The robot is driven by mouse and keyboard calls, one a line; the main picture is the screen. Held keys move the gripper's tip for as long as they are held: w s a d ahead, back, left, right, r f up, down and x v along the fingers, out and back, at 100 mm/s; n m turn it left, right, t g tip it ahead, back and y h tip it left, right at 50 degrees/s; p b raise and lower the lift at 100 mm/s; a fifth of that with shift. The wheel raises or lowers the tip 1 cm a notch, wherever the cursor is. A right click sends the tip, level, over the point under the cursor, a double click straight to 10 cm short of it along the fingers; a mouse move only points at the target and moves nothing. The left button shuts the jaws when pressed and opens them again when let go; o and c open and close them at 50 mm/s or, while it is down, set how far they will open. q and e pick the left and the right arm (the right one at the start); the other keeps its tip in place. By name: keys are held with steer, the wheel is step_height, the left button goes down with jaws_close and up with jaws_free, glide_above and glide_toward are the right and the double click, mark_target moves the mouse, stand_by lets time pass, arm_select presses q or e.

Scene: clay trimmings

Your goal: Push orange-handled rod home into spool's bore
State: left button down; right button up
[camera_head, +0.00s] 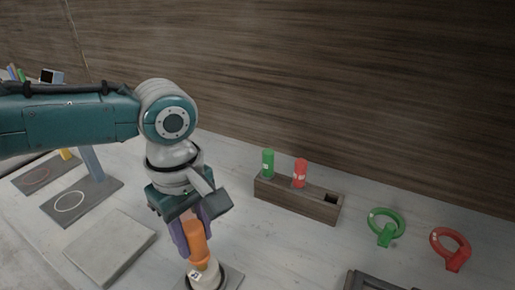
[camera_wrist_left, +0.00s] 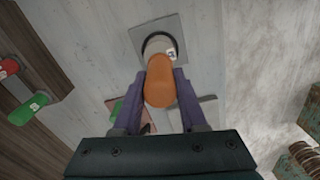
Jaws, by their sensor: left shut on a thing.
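My left gripper (camera_head: 190,234) points down, its purple fingers shut on the orange handle (camera_head: 197,243) of the rod. In the left wrist view the orange handle (camera_wrist_left: 158,82) lies between the two fingers (camera_wrist_left: 160,100). The pale spool (camera_head: 205,275) stands directly below the handle on a grey square plate (camera_head: 231,277), inside a dark ring. The spool also shows beyond the handle in the left wrist view (camera_wrist_left: 159,44). The rod's shaft and the bore are hidden, so I cannot tell how deep the rod sits. My right gripper is not in view.
A wooden block (camera_head: 297,201) holding green (camera_head: 268,162) and red (camera_head: 300,172) pieces stands to the right. Green (camera_head: 386,226) and red (camera_head: 452,248) rings lie farther right. A grey slab (camera_head: 110,247) lies left. A dark tray edge (camera_head: 372,281) shows at the bottom.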

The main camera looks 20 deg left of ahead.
mark_target(204, 274)
arm_select(q)
steer(key=shift+f+p, duration=0.7)
steer(key=shift+p, duration=0.1)
stand_by(1.8)
steer(key=shift+f+p, duration=0.3)
steer(key=shift+f, duration=0.45)
stand_by(1.6)
steer(key=shift+s+a+f, duration=0.1)
steer(key=shift+f, duration=0.2)
stand_by(2.5)
